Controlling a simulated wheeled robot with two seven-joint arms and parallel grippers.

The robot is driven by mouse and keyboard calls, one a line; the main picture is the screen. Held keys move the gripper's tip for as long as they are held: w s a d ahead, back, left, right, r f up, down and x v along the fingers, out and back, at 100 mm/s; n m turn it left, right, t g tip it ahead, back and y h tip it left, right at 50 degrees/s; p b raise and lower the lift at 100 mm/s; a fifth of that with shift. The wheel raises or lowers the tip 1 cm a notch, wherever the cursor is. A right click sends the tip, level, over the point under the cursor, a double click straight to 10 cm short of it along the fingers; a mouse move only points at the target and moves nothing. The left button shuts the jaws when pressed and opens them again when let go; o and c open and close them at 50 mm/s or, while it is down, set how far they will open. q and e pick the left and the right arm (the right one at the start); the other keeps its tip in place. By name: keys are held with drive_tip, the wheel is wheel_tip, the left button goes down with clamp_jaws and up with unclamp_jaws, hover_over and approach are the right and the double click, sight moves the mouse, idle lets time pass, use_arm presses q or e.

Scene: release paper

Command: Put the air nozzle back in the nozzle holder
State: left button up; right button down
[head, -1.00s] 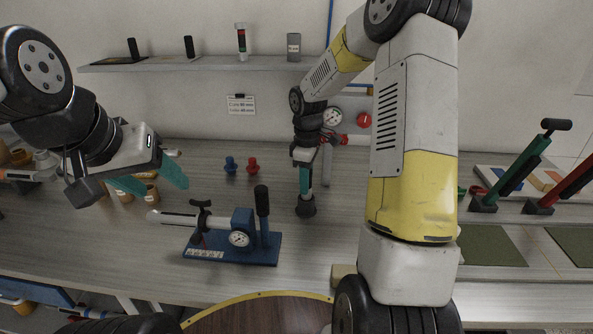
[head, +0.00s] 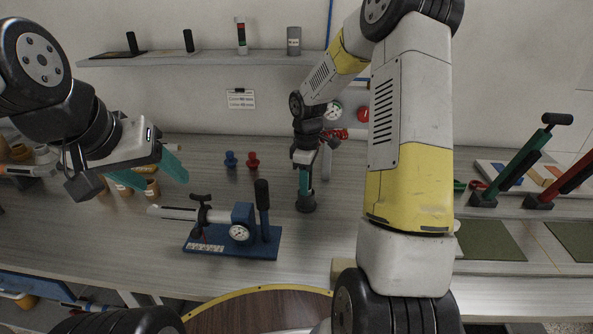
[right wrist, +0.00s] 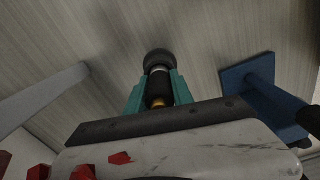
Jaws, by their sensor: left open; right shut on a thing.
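The black round holder (head: 306,204) stands on the bench near the middle of the head view. It also shows in the right wrist view (right wrist: 158,57). My right gripper (head: 304,182) points down just above it, its teal fingers (right wrist: 156,90) shut on the dark, brass-ended air nozzle (right wrist: 158,86). The nozzle's metallic end meets the holder's round top; I cannot tell how deep it sits. In the head view the fingers mostly hide the nozzle. My left gripper (head: 150,174) is open and empty above the left of the bench.
A blue stand with a gauge and black handle (head: 232,240) is in front and left of the holder. Green (head: 518,165) and red (head: 565,183) levers stand at the right. A shelf (head: 215,62) runs along the wall.

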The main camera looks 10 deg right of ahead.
drive_tip(key=shift+f, duration=0.25)
drive_tip(key=c, duration=1)
unclamp_jaws()
drive_tip(key=shift+c, duration=0.2)
wheel_tip(320, 180, up, 8)
drive_tip(key=shift+f, duration=0.25)
drive_tip(key=shift+r, duration=0.2)
